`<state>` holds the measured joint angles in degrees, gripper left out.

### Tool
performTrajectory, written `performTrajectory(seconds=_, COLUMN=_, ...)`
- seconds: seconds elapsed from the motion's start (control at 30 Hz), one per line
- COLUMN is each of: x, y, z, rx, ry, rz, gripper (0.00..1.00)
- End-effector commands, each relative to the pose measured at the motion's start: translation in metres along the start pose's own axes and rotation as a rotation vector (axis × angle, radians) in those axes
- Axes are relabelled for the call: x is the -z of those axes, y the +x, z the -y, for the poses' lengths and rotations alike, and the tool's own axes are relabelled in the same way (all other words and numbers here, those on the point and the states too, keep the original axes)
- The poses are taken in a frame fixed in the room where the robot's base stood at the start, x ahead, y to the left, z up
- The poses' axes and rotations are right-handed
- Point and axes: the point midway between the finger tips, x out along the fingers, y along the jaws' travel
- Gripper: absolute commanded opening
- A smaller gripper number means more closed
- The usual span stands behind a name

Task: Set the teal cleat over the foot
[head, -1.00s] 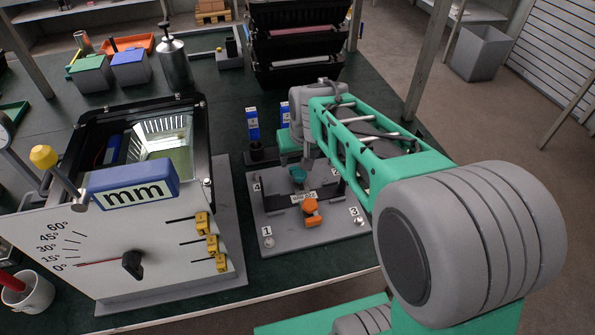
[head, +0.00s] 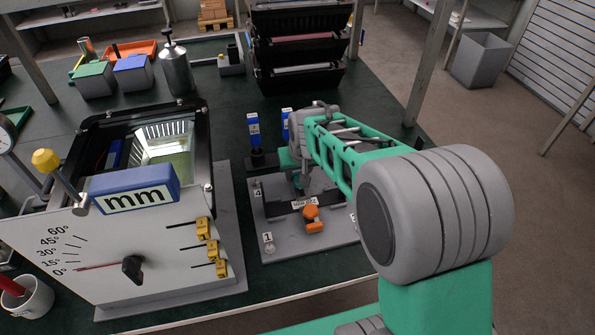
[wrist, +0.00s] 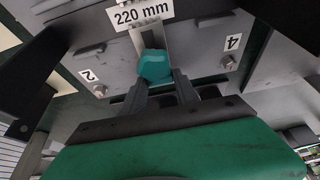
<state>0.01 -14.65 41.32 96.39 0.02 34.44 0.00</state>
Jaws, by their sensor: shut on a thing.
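The teal cleat (wrist: 155,65) is between the two finger tips of my gripper (wrist: 161,82) in the wrist view, and the gripper is shut on it. In the head view the teal cleat (head: 298,181) shows only in part below my wrist, over the grey base plate (head: 283,243). A black cross bar labelled 220 mm (wrist: 144,13) runs just past the cleat. The foot is not clearly distinguishable; a pale grey strip (wrist: 153,36) lies behind the cleat. I cannot tell whether the cleat touches it.
An orange cleat (head: 312,218) sits at the plate's near side. Numbered bolts (wrist: 99,90) stand at the plate's corners. The floodlight housing (head: 140,235) with its dial panel stands to the left. Blue-labelled posts (head: 254,130) stand behind the plate. Black trays (head: 298,45) are stacked farther back.

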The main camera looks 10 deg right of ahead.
Motion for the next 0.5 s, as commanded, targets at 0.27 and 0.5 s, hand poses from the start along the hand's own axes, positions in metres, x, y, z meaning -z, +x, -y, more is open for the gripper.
performTrajectory(seconds=0.27, x=0.0001, y=-0.0002, z=0.0004, rx=0.001, ry=-0.001, rz=0.000, gripper=0.05)
performTrajectory(seconds=0.5, x=0.0002, y=-0.0003, z=0.0004, rx=0.001, ry=-0.001, rz=0.000, gripper=0.00)
